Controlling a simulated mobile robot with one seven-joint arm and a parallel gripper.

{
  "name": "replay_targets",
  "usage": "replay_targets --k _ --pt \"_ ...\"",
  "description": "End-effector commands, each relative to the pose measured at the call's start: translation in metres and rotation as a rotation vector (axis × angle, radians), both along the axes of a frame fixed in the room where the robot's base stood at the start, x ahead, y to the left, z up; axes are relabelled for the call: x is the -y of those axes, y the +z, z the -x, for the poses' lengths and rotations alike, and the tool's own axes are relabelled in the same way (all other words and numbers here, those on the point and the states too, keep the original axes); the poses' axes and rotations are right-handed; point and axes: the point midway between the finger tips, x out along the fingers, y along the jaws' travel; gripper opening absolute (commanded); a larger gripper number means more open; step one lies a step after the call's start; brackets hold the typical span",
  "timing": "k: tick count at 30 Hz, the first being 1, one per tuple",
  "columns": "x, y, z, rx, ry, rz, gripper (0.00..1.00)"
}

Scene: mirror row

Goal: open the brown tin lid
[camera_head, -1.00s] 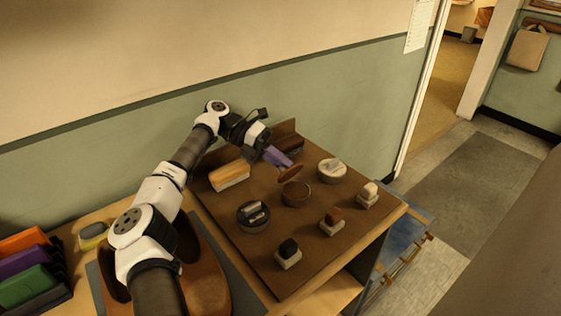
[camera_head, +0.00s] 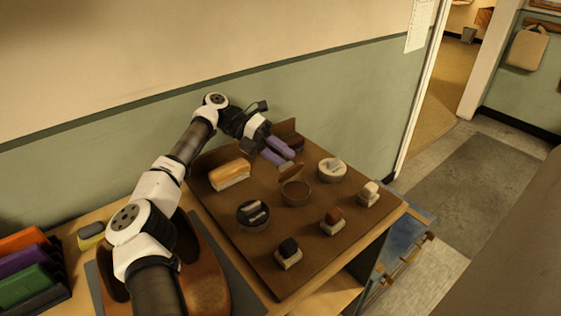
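The brown tin (camera_head: 296,195) stands open on the brown board, its dark brown contents showing. Its brown lid (camera_head: 291,172) is tilted up at the tin's back edge, partly raised above the rim. My gripper (camera_head: 285,154) has purple fingers and is just behind and above the lid. The fingers are spread apart with a gap between them, and nothing shows between them. A small space seems to lie between the fingertips and the lid; contact cannot be told for sure.
A black tin (camera_head: 252,214) and a white tin (camera_head: 332,169) flank the brown tin. Small brushes with black (camera_head: 288,252), brown (camera_head: 333,220) and pale (camera_head: 369,192) tops stand in front. A large tan brush (camera_head: 230,173) lies left. The wall is close behind my arm.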

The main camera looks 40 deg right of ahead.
Motion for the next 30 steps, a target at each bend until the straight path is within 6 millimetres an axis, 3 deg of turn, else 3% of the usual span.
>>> replay_targets --k 18,24,30 --pt "0.0 0.151 0.0 0.0 0.002 0.008 0.33" --pt "0.0 0.176 0.0 -0.001 0.001 0.006 0.33" --pt "0.0 0.182 0.0 -0.002 0.001 0.005 0.33"
